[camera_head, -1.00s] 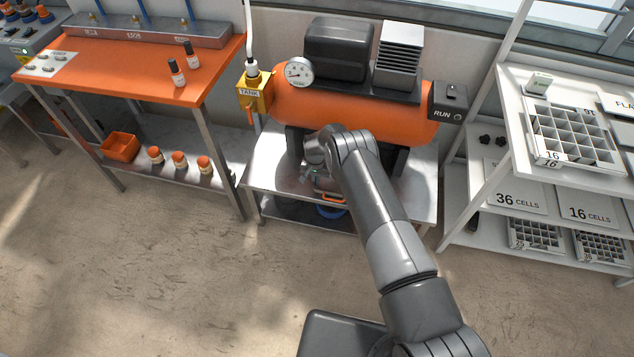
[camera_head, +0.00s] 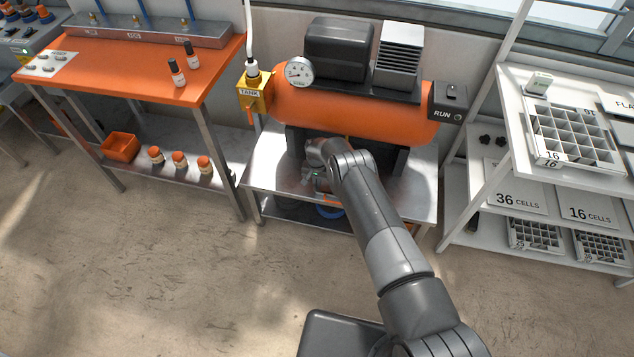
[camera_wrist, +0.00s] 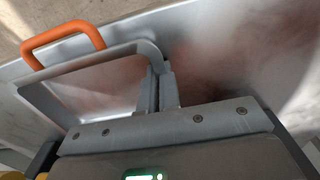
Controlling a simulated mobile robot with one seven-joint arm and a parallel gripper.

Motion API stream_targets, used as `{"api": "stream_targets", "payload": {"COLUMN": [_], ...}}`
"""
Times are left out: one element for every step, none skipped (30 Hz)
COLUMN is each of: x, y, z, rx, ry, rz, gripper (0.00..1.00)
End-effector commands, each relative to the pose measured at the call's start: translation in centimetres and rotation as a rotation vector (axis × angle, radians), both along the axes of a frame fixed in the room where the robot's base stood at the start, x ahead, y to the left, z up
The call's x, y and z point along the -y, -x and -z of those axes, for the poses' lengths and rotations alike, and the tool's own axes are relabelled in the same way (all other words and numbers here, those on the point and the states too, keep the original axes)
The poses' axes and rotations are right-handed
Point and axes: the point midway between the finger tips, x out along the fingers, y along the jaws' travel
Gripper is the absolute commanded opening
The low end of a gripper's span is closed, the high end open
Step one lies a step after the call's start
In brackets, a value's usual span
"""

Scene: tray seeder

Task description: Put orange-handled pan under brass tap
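The orange-handled pan is a shallow grey tray; its grey rim (camera_wrist: 95,62) and orange handle (camera_wrist: 62,38) show at the left in the wrist view. In the head view only a bit of its orange handle (camera_head: 329,199) shows under my arm, at the front of the steel stand. My gripper (camera_wrist: 163,85) has its two narrow fingers close together on the pan's rim wall. In the head view my gripper (camera_head: 320,183) is low over the stand, below the orange tank. I cannot tell whether the pan is raised. I cannot make out a brass tap under the tank.
The orange tank (camera_head: 350,110) overhangs the steel stand (camera_head: 268,178). A yellow TANK box (camera_head: 252,98) is at its left end. A blue item (camera_head: 329,212) is on the lower shelf. An orange bench (camera_head: 130,70) stands left, white shelves (camera_head: 480,190) right.

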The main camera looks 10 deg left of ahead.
Motion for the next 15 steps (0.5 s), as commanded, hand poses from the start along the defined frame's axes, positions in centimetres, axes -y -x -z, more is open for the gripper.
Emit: {"api": "stream_targets", "payload": {"x": [0.00,-0.01,-0.01,-0.01,0.00,0.00,0.00,0.00,0.00,0.00,0.00,0.00,0.00,0.01,0.01], "y": [0.02,0.01,0.01,0.01,0.02,0.02,0.02,0.03,0.03,0.03,0.03,0.03,0.03,0.04,0.03], "z": [0.14,0.09,0.09,0.09,0.09,0.10,0.10,0.10,0.11,0.10,0.10,0.10,0.11,0.11,0.09], "rx": [0.000,0.000,0.000,0.000,0.000,0.000,0.000,-0.001,-0.001,-0.001,-0.001,-0.001,-0.001,-0.001,-0.001], "ry": [0.000,0.000,0.000,0.000,0.000,0.000,0.000,0.000,0.000,0.000,0.000,0.000,0.000,0.000,0.000], "rz": [0.000,0.000,0.000,0.000,0.000,0.000,0.000,0.000,0.000,0.000,0.000,0.000,0.000,0.000,0.000], "gripper": [0.03,0.06,0.09,0.12,0.14,0.17,0.20,0.22,0.24,0.24,0.24,0.24,0.24,0.24,0.24]}}
